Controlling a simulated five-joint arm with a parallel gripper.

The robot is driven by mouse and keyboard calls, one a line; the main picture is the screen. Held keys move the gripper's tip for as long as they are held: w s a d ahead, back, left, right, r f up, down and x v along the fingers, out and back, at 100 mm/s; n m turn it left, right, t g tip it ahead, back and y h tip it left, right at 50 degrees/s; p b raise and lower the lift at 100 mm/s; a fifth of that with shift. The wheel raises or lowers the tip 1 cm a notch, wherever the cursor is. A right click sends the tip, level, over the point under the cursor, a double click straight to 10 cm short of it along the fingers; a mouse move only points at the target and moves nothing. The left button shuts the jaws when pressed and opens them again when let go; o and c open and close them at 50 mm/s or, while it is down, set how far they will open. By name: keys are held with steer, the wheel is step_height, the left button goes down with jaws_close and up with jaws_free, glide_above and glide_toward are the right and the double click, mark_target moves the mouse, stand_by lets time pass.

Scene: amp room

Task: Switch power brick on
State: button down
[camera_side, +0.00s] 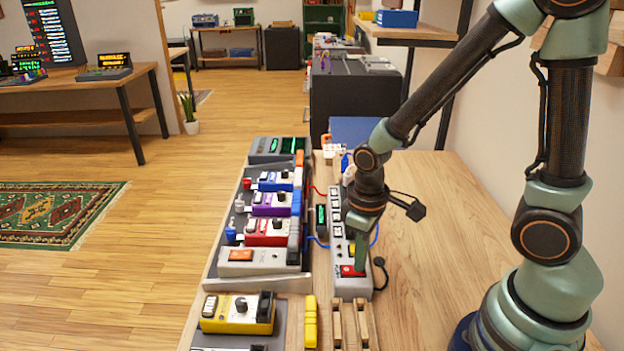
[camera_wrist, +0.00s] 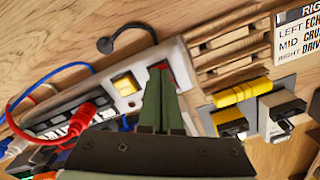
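The power brick (camera_side: 338,222) is a long grey strip on the wooden table, with sockets along it. A red switch (camera_side: 348,271) sits at its near end, beside a small yellow square. In the wrist view the brick (camera_wrist: 112,100) runs diagonally, with the yellow square (camera_wrist: 126,84) clear and the red switch (camera_wrist: 163,67) mostly hidden behind my fingers. My gripper (camera_side: 361,268) points down with its green fingers together and nothing seen between them. In the wrist view its fingertips (camera_wrist: 164,82) are at the red switch; I cannot tell whether they touch it.
A pedalboard (camera_side: 262,215) with several coloured pedals stands close left of the brick. A yellow pedal (camera_side: 238,312) and small wooden slats (camera_side: 350,325) lie nearer the camera. Red and blue cables (camera_wrist: 75,118) run from the brick. The table to the right (camera_side: 430,225) is clear.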

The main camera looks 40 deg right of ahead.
steer(key=shift+f, duration=0.1)
steer(key=shift+r, duration=3.5)
steer(key=d+r+m+t, duration=0.3)
steer(key=r+t, duration=0.2)
steer(key=r, duration=0.7)
steer(key=shift+w+d+t, duration=0.2)
steer(key=shift+d+t, duration=0.05)
steer(key=shift+t, duration=0.05)
